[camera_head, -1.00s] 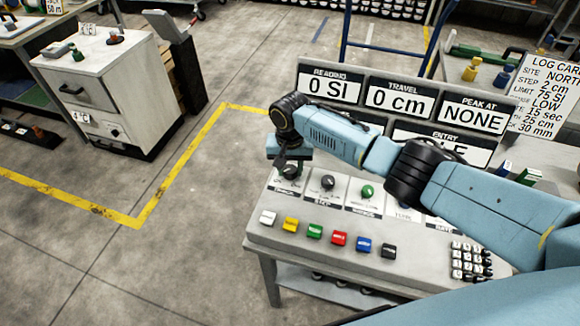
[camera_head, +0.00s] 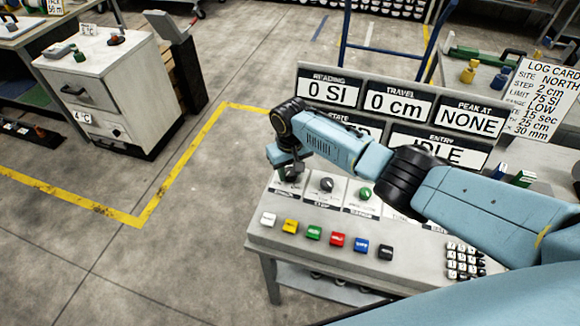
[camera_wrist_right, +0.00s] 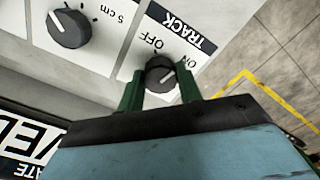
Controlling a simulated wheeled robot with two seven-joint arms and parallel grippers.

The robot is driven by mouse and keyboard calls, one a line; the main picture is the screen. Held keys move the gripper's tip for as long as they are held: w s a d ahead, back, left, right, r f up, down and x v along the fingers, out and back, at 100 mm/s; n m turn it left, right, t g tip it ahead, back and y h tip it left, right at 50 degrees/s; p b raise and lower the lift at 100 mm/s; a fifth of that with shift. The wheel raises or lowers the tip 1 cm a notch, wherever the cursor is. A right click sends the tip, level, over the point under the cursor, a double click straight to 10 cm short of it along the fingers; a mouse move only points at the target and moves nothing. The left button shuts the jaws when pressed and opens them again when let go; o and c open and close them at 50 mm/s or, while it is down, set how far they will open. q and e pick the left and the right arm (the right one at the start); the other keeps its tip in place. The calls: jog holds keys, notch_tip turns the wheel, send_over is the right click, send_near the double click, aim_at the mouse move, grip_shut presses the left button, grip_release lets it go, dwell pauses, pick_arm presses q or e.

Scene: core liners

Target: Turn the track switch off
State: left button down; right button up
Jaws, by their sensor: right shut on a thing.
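The track switch (camera_wrist_right: 159,72) is a dark round knob with a white mark, on a white plate lettered TRACK, OFF and ON in the right wrist view. Its mark seems to point toward the ON side. My right gripper (camera_wrist_right: 160,92) has its green fingers on either side of the knob and is shut on it. In the head view my right gripper (camera_head: 290,170) is at the leftmost knob position of the sloping console (camera_head: 258,232) and mostly hides the switch. My left gripper is not in view.
A dark step knob (camera_wrist_right: 69,27) sits beside the switch, with a green knob (camera_head: 365,193) further right. Coloured buttons (camera_head: 314,232) line the console front, and a keypad (camera_head: 464,262) is at right. Display boards (camera_head: 400,102) stand behind. Floor left of the console is clear.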

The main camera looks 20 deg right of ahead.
aim_at(290, 171)
jog(key=n, duration=0.2)
jog(key=shift+n, duration=0.4)
jog(key=n+p, duration=0.1)
jog(key=n, duration=0.2)
jog(key=shift+n, duration=0.3)
jog(key=n, duration=0.5)
jog(key=shift+n, duration=0.3)
jog(key=o, duration=1)
jog(key=shift+r, duration=0.1)
jog(key=shift+w+r, duration=0.1)
jog(key=shift+r, duration=0.3)
notch_tip(290, 171, up, 12)
jog(key=p, duration=0.1)
jog(key=shift+r+p, duration=0.25)
jog(key=shift+p, duration=0.1)
